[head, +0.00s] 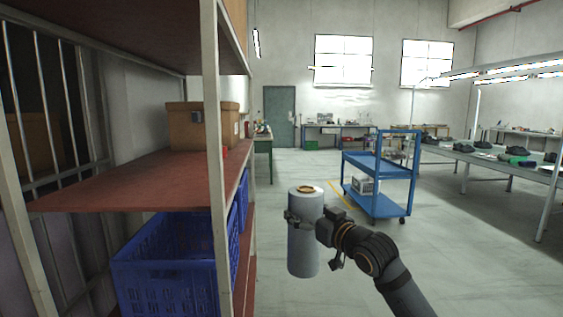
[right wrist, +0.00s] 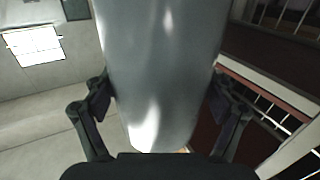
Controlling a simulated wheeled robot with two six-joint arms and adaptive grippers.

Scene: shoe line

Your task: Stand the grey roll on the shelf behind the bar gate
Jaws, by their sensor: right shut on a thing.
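The grey roll (head: 304,250) is upright, with a tan core ring on its top end, held in the air over the floor right of the shelf. My right gripper (head: 307,222) is shut around its side; in the right wrist view the roll (right wrist: 163,60) fills the space between both fingers. The shelf (head: 130,182) is a red-brown board in a pale metal frame at left. The bar gate (head: 55,85), a set of upright metal bars, stands along the shelf's left side. My left gripper is not in view.
A shelf post (head: 213,150) stands between the roll and the shelf board. A cardboard box (head: 200,127) sits at the shelf's far end. Blue crates (head: 165,275) fill the level below. The board's near part is bare. A blue cart (head: 380,175) stands beyond on clear floor.

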